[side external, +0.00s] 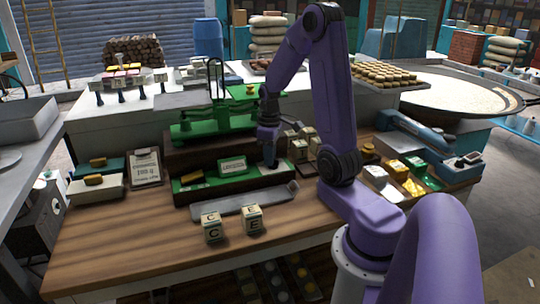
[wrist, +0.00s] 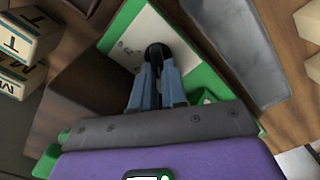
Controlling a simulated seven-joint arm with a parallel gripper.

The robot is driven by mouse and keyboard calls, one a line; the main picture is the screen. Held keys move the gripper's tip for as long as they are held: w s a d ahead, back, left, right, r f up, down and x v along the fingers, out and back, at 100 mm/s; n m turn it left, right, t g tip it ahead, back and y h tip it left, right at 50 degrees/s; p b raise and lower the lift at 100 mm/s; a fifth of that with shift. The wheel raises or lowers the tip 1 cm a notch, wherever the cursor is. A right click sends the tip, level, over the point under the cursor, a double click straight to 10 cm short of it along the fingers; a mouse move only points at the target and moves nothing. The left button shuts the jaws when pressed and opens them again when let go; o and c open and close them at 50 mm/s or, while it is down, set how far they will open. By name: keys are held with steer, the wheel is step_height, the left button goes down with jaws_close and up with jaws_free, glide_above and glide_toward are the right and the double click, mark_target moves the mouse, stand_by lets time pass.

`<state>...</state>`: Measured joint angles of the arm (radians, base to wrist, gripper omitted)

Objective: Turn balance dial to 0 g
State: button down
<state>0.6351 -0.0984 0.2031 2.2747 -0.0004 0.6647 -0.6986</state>
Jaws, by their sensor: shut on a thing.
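The green balance (side external: 215,127) stands on the wooden bench, with its lower green base and pale face in front. The black dial (wrist: 157,50) is on a pale panel with a green border in the wrist view. My gripper (wrist: 157,68) has its two blue-grey fingers closed on the dial from above. In the side view my gripper (side external: 270,160) reaches down to the right part of the base, and the dial is mostly hidden there. The dial's reading is too small to tell. A small green labelled block (side external: 232,167) stands on the base, left of my gripper.
Two letter cubes (side external: 232,222) stand in front of a long grey bar (side external: 243,200). More lettered cubes (side external: 303,147) stand close right of my gripper. A clipboard (side external: 145,168) lies at left, and foil-wrapped pieces (side external: 393,172) lie at right.

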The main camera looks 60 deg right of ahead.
steer(key=shift+r+n, duration=0.1)
steer(key=shift+n, duration=0.5)
steer(key=c, duration=1.2)
jaws_free()
steer(key=shift+o, duration=0.2)
step_height(320, 180, up, 17)
steer(key=shift+r, duration=0.2)
